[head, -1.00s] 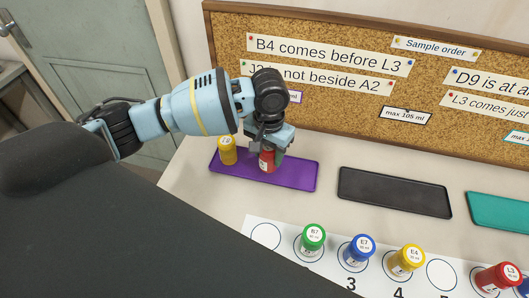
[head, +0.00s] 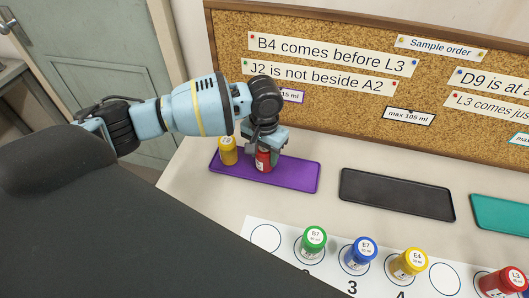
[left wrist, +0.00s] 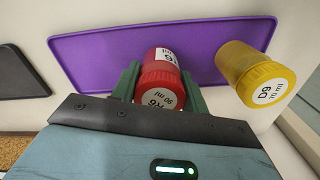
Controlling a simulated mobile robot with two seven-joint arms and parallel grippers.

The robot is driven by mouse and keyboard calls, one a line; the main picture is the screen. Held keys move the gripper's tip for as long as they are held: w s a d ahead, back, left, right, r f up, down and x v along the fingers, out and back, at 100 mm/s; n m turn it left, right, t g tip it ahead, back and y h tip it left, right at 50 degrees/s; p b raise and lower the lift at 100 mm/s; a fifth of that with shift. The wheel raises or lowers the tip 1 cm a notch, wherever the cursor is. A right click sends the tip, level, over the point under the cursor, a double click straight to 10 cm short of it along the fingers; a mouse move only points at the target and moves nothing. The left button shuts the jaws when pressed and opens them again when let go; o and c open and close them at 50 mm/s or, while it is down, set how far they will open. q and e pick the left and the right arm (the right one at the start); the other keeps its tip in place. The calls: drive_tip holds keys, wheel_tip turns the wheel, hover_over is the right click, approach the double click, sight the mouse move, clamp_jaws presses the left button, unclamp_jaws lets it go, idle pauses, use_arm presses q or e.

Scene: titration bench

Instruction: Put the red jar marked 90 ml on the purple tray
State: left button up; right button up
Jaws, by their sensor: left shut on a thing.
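The red jar (head: 263,160) is on or just above the purple tray (head: 295,178); I cannot tell if its base touches. In the left wrist view the red jar (left wrist: 163,80) shows a label with R6 or similar and 90 ml. My left gripper (head: 266,148) is shut on it from above, with green fingers on both sides of the jar (left wrist: 160,82). A yellow jar (head: 228,152) stands at the tray's left end, beside the red jar and apart from it. In the left wrist view the yellow jar (left wrist: 250,72) reads D9, 70 ml. My right gripper is not in view.
A black tray (head: 397,195) and a teal tray (head: 505,215) lie to the right. Green (head: 314,240), blue (head: 361,251), yellow (head: 409,263) and red L3 (head: 500,280) jars stand on a numbered white strip in front. A cork board (head: 340,95) stands behind.

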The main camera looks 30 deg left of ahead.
use_arm(q)
drive_tip(key=shift+f, duration=0.15)
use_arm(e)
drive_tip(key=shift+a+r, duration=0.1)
use_arm(q)
drive_tip(key=o, duration=1)
wheel_tip(320, 180, up, 11)
drive_tip(key=shift+r+p, duration=0.1)
drive_tip(key=shift+p, duration=0.55)
drive_tip(key=shift+r, duration=0.6)
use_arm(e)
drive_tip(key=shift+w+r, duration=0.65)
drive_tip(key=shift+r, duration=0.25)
